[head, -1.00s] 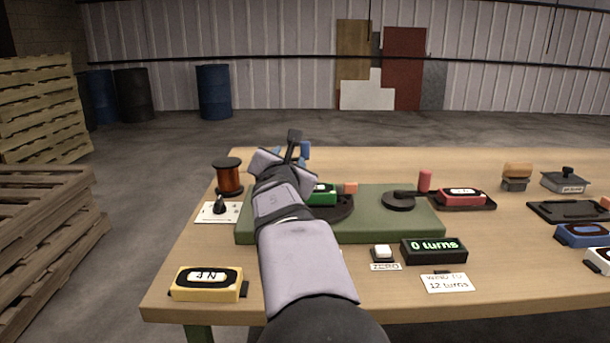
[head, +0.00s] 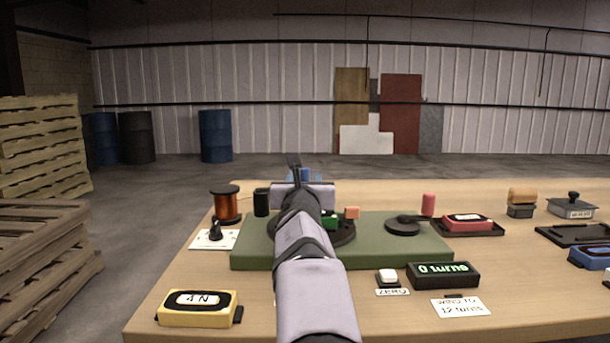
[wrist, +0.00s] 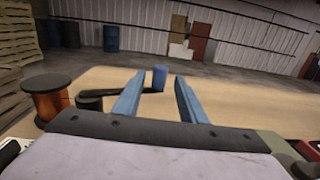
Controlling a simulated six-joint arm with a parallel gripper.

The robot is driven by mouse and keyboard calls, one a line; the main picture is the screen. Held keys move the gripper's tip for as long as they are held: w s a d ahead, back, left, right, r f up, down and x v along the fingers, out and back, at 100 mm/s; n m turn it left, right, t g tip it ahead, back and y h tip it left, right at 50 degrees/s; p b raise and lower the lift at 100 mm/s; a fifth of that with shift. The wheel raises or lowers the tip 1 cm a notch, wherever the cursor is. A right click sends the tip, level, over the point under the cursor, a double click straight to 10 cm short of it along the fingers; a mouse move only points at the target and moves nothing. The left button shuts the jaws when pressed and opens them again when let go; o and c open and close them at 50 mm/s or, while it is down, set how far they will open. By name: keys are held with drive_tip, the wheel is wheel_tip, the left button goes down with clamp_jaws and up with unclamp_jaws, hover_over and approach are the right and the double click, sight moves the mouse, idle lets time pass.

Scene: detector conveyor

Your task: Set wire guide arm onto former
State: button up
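The wire guide arm is a dark bar with an upright blue knob (wrist: 160,77) at its free end; its other end is at a short black post (wrist: 88,102). In the head view the blue knob (head: 305,174) shows just beyond my gripper, and the black post (head: 261,203) stands left of it. My gripper (wrist: 158,92) is open, with its two blue fingers apart and the knob in the gap between them, near the tips. I cannot tell whether they touch it. The former, a green block (head: 331,222) on a dark round disc (head: 344,238), is partly hidden by my arm.
A copper wire spool (head: 224,206) stands left of the post. The green base (head: 400,248) carries a crank disc with a red knob (head: 428,204). A display reading 0 turns (head: 443,274), a white button (head: 388,276) and a yellow box (head: 198,308) are nearer.

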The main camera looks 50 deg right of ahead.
sight(305, 175)
drive_tip(key=shift+p+x, duration=0.5)
drive_tip(key=shift+x, duration=1.8)
drive_tip(key=shift+c, duration=0.7)
clamp_jaws()
